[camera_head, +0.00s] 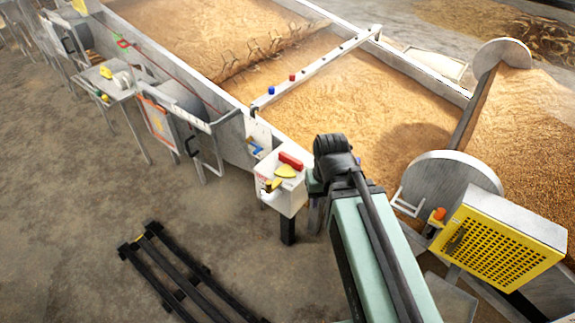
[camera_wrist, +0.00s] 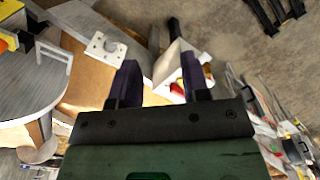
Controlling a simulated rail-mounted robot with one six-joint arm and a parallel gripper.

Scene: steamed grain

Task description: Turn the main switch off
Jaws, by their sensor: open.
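A white switch box (camera_head: 283,192) stands at the near edge of the grain trough, just left of my arm in the head view. It has a red bar (camera_head: 291,160) and a yellow part (camera_head: 285,171) on top. I cannot tell which of these is the main switch, or its setting. In the wrist view the box (camera_wrist: 174,58) lies beyond my gripper (camera_wrist: 157,78), partly hidden by the right finger. My gripper's two dark fingers are apart with nothing between them. In the head view my own arm hides the fingers.
A yellow perforated guard (camera_head: 500,245) and a round metal disc (camera_head: 450,185) stand to the right of my arm. Grey metal panels and stands (camera_head: 190,125) line the trough at left. A dark slatted frame (camera_head: 175,265) lies on the floor.

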